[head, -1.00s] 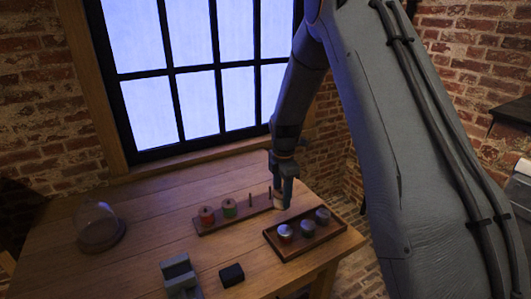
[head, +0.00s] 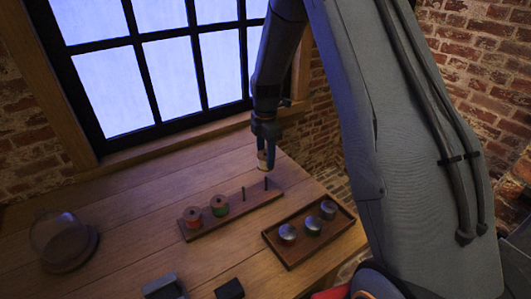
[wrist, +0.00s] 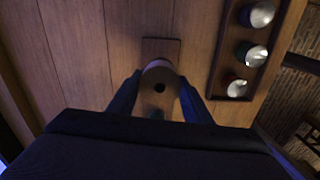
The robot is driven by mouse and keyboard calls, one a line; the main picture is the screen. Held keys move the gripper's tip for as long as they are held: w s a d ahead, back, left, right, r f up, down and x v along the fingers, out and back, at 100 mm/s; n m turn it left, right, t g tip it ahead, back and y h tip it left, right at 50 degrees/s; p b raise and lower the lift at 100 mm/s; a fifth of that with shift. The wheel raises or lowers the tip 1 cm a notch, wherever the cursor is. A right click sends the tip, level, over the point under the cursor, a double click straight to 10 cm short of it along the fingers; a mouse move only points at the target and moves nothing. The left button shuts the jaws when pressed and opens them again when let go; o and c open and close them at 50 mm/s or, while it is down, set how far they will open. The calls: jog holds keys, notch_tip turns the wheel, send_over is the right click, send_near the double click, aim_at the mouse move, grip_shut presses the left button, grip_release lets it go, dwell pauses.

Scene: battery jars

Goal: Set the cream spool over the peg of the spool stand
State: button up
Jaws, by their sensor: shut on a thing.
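The cream spool (head: 263,160) is held between the fingers of my gripper (head: 265,148), upright and above the table. In the head view it appears just above the rightmost bare peg (head: 266,183), apart from it. The spool stand (head: 232,213) is a long wooden board with a red spool (head: 193,217), a green spool (head: 219,205) and another bare peg (head: 243,191). In the wrist view my gripper (wrist: 158,92) is shut on the cream spool (wrist: 159,72), whose dark centre hole shows. The stand's end (wrist: 160,44) shows beyond it; the pegs are hidden there.
A wooden tray (head: 283,252) with three silver-topped jars (head: 313,224) lies right of the stand. A glass dome (head: 62,240) stands at the left. A grey block (head: 163,285) and a black block (head: 229,289) sit at the front. The window is behind the table.

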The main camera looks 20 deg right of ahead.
jog(key=shift+f+b, duration=2.8)
jog(key=shift+f, duration=3)
jog(key=o, duration=1.2)
jog(key=shift+o, duration=0.2)
